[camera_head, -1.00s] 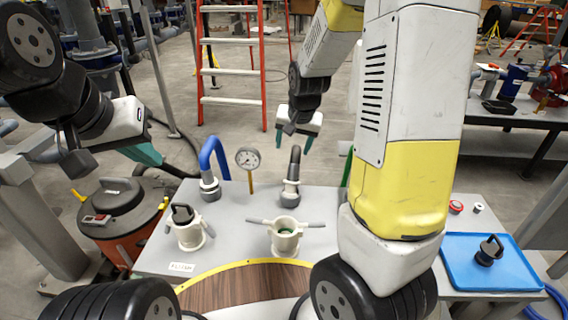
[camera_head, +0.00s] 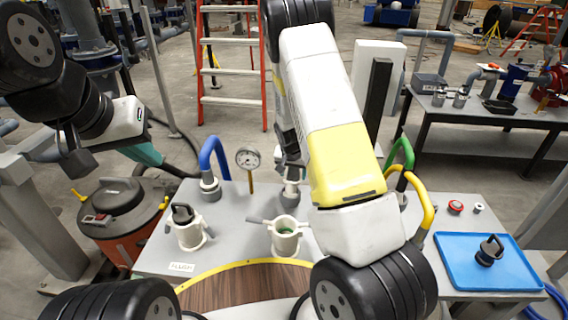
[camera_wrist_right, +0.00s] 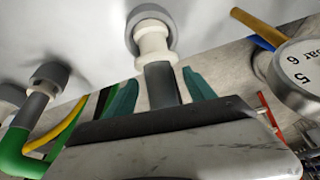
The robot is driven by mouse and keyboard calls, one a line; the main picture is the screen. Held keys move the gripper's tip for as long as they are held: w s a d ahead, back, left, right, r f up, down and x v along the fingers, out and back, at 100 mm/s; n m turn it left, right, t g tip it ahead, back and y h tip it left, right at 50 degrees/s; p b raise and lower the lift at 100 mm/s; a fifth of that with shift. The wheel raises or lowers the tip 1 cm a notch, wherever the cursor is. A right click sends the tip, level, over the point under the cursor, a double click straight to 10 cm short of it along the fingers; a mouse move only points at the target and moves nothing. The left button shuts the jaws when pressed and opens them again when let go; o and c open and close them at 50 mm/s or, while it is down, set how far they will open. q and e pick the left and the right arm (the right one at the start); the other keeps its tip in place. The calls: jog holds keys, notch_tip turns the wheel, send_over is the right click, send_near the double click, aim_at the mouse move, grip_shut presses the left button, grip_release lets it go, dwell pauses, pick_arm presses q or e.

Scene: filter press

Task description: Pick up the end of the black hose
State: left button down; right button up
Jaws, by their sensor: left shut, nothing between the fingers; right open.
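The black hose is largely hidden behind my right arm in the head view; its grey coupling (camera_head: 292,190) shows on the grey table. In the right wrist view the dark hose (camera_wrist_right: 160,85) runs into a pale fitting and lies between the two teal fingers of my right gripper (camera_wrist_right: 160,92). Those fingers are open, one on each side of it; I cannot tell whether either touches it. My right gripper shows only partly in the head view (camera_head: 291,172). My left gripper (camera_head: 148,154) is shut and empty, above the floor at the left.
A blue hose (camera_head: 210,155) and a gauge (camera_head: 248,158) stand left of the black hose. Green (camera_head: 403,150) and yellow (camera_head: 424,200) hoses stand to the right. White ports (camera_head: 187,232) (camera_head: 285,238) are in front. A blue tray (camera_head: 470,275) lies at the right.

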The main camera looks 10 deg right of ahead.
jog(key=shift+w+d+f, duration=0.1)
jog(key=shift+w+f, duration=0.15)
jog(key=shift+f, duration=0.4)
grip_shut()
